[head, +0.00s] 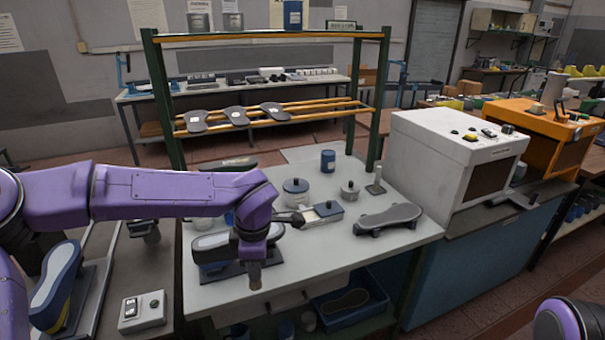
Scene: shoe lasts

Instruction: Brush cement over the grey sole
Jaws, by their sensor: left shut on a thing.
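A shoe last with a pale grey sole (210,241) rests sole up on a dark blue stand on the near left of the white bench. My purple left arm crosses above it and hides its right part. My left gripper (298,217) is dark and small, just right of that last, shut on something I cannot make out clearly. A brown, stubby piece shows below my left wrist; I cannot tell what it is. A blue pot with a pale lid (295,190) stands behind the gripper. My right gripper is out of view.
A rack (160,95) rises behind. A white machine (445,160) bounds the right. The bench's front right is clear.

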